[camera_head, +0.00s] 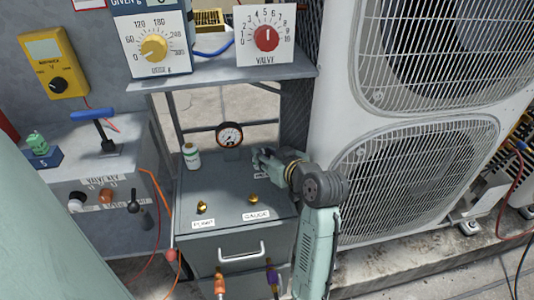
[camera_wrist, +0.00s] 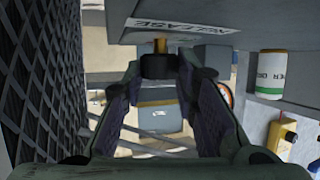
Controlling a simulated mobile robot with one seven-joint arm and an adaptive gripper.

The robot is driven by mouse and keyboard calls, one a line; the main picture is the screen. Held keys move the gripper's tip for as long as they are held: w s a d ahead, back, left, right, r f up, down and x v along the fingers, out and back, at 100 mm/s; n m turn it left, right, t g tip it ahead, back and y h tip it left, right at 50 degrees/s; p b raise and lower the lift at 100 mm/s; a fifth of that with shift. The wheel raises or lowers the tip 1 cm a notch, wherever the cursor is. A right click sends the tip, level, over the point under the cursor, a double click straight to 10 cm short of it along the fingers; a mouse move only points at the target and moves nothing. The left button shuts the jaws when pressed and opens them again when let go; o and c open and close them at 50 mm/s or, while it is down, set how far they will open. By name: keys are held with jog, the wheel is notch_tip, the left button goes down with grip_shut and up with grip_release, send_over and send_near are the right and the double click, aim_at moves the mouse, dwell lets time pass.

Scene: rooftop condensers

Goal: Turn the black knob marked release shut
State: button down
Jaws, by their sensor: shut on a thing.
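The black knob (camera_wrist: 158,66) sits on a brass stem (camera_wrist: 160,46) in the wrist view, beside a white label (camera_wrist: 183,25) that appears upside down and seems to read release. My gripper (camera_head: 264,161) is at the back right of the grey bench top in the head view. In the wrist view my two fingers stand on either side of the knob and are shut on it. The gripper hides the knob and most of its label in the head view. I cannot tell how far the knob is turned.
A round dial (camera_head: 229,135) and a white bottle (camera_head: 191,156) are at the back. A shelf (camera_head: 225,70) overhangs the bench. The condenser unit (camera_head: 330,95) stands close on the right.

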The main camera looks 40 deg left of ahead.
jog(key=shift+m+t, duration=0.3)
jog(key=c, duration=1.3)
grip_release()
jog(key=shift+v, duration=3.75)
jog(key=shift+s, duration=0.1)
